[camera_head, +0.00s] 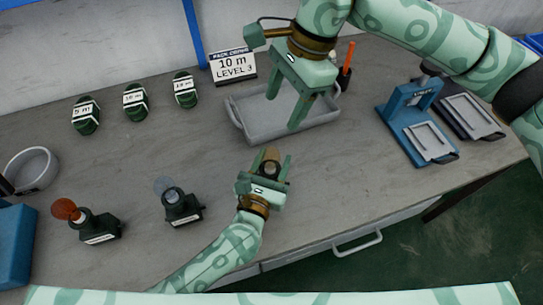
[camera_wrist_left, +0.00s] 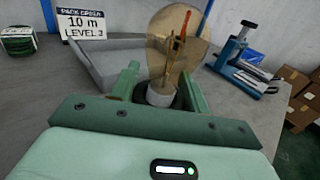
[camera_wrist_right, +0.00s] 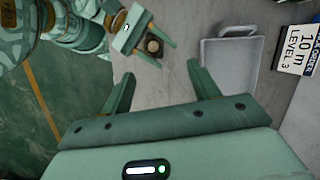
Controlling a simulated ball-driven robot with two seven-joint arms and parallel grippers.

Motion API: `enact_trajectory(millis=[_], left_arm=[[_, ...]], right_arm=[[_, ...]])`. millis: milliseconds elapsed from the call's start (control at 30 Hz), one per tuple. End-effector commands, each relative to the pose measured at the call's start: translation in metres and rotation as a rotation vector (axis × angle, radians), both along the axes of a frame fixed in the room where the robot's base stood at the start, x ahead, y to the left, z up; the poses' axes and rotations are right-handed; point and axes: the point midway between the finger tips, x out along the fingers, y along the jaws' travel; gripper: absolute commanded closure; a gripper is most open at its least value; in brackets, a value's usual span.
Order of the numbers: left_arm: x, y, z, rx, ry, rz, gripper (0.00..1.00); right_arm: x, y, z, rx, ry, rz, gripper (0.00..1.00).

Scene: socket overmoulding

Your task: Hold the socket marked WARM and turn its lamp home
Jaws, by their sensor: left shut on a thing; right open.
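My left gripper (camera_head: 264,176) is shut on a dark socket, mostly hidden between its fingers, near the front of the bench. An amber clear-glass lamp (camera_head: 271,156) stands upright in this socket. In the left wrist view the lamp (camera_wrist_left: 178,40) shows its filament above a white collar (camera_wrist_left: 161,94). No label on this socket is readable. My right gripper (camera_head: 284,108) is open and empty above the grey tray in the head view, apart from the lamp. In the right wrist view its open fingers (camera_wrist_right: 160,72) point towards the lamp (camera_wrist_right: 153,46).
Two other dark sockets stand left, one with an orange lamp (camera_head: 66,209), one with a pale lamp (camera_head: 163,186); their labels are unreadable. The grey tray (camera_head: 238,118), several green coils (camera_head: 86,115), a sign (camera_head: 233,66), a bowl (camera_head: 32,169) and a blue press (camera_head: 405,112) stand around.

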Motion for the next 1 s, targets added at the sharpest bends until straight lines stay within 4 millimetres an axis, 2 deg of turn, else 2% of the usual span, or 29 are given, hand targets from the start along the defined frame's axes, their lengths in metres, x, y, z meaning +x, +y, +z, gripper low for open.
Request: enact_trajectory(millis=[33,133,300,400,533,633,1000], left_arm=[[0.000,0.000,0.000,0.000,0.001,0.000,0.79],[0.000,0.000,0.000,0.000,0.001,0.000,0.79],[0.000,0.000,0.000,0.000,0.001,0.000,0.79],[0.000,0.000,0.000,0.000,0.001,0.000,0.79],[0.000,0.000,0.000,0.000,0.001,0.000,0.79],[0.000,0.000,0.000,0.000,0.001,-0.001,0.79],[0.000,0.000,0.000,0.000,0.001,0.000,0.79]], right_arm=[[-0.002,0.009,0.009,-0.039,-0.044,0.052,0.39],[-0.009,0.023,0.014,-0.140,-0.142,0.284,0.39],[-0.019,0.024,-0.007,-0.253,-0.208,0.784,0.39],[-0.023,0.024,-0.018,-0.229,-0.205,0.957,0.39],[-0.023,0.026,-0.022,-0.203,-0.223,1.066,0.39],[-0.023,0.026,-0.034,-0.200,-0.225,1.084,0.39],[-0.024,0.027,-0.111,-0.199,-0.224,1.080,0.39]])
